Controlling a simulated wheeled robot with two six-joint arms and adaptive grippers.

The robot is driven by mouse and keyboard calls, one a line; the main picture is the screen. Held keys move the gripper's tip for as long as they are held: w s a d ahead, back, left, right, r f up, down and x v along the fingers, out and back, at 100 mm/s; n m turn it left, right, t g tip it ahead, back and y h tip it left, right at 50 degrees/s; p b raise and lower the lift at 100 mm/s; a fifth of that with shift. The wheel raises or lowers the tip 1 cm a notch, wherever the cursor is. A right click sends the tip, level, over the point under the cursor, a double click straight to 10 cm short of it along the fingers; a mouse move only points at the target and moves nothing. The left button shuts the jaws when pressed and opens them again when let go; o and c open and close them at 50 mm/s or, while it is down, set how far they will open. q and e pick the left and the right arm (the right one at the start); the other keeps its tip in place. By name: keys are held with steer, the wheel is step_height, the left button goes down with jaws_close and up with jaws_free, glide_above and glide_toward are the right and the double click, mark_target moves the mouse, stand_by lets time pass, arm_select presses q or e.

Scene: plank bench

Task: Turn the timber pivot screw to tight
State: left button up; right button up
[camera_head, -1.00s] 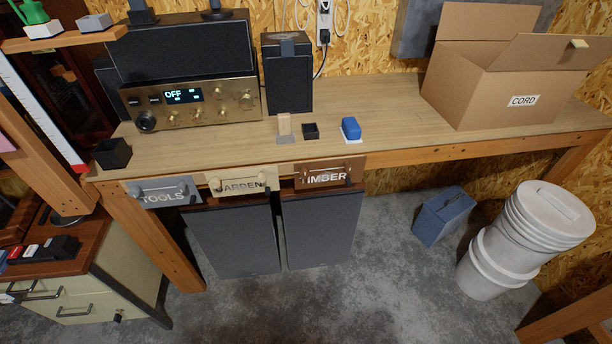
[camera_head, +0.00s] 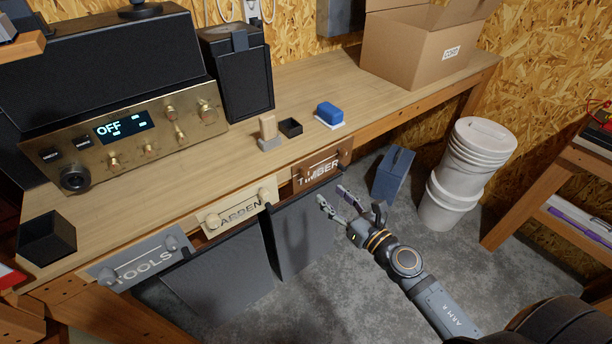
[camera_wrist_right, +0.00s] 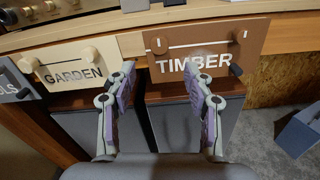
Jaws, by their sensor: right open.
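The brown TIMBER plate (camera_head: 322,164) is on the bench's front edge, right of the GARDEN plate. In the right wrist view the TIMBER plate (camera_wrist_right: 205,38) has a round brown knob (camera_wrist_right: 158,46) at its upper left, a thin pale line running right from it, and a dark knob (camera_wrist_right: 236,70) at its lower right. I cannot tell for certain which one is the pivot screw. My right gripper (camera_head: 332,196) is open and empty, in front of and below the TIMBER plate, apart from it. Its fingers (camera_wrist_right: 160,76) straddle the plate's lower left in the wrist view. My left gripper is out of view.
The GARDEN plate (camera_head: 238,207) and TOOLS plate (camera_head: 141,258) sit to the left. Dark grey panels (camera_head: 301,235) stand below the bench. White buckets (camera_head: 470,165) stand on the floor.

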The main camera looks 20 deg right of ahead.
mark_target(308, 175)
steer(key=p+x, duration=0.3)
steer(key=x, duration=0.6)
steer(key=shift+w+a, duration=0.25)
steer(key=shift+w, duration=0.3)
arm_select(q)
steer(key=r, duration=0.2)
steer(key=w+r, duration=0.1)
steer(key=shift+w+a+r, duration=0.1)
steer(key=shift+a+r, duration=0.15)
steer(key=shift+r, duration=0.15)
arm_select(e)
jaws_close()
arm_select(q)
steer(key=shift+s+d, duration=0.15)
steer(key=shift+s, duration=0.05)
